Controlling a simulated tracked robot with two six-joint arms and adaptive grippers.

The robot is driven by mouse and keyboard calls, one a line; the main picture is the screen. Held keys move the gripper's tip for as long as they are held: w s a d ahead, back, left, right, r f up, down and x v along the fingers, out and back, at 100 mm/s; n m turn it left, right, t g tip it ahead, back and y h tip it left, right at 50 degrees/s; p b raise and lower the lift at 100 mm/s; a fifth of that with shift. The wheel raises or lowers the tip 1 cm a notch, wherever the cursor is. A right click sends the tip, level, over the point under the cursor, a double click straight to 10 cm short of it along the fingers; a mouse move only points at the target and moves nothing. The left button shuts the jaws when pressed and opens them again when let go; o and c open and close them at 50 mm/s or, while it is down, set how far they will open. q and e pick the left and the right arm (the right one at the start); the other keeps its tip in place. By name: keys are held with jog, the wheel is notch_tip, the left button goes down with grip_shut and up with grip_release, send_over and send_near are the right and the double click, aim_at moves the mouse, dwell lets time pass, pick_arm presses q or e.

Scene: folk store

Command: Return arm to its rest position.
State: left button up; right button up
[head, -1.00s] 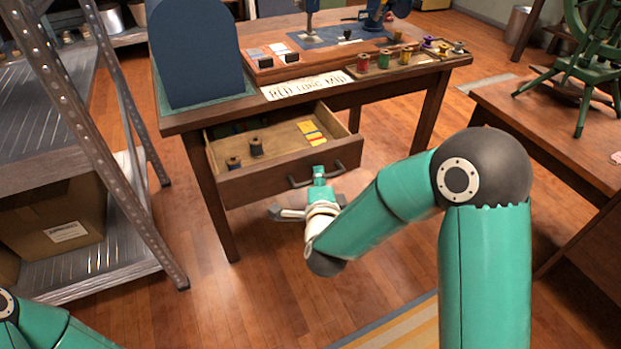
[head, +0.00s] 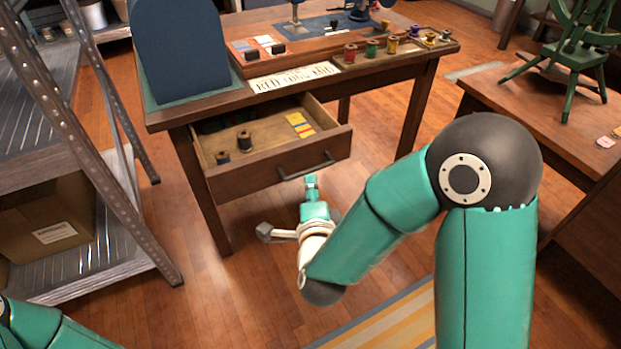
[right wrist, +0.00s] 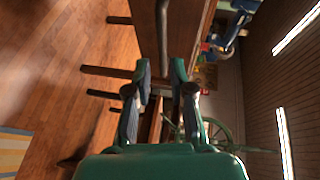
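My right arm reaches from the lower right of the head view. Part of my left arm shows at the lower left of the head view. My left gripper is outside both views.
The drawer (head: 255,140) is pulled out, with spools (head: 244,141) and coloured cards (head: 299,125) inside. The wooden desk (head: 190,112) carries a blue cover and several spools. A metal shelf (head: 110,275) stands left, a bench (head: 500,95) right. Open floor lies below the drawer.

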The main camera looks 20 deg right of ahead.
jog(key=shift+s+a, duration=0.1)
jog(key=shift+s, duration=0.2)
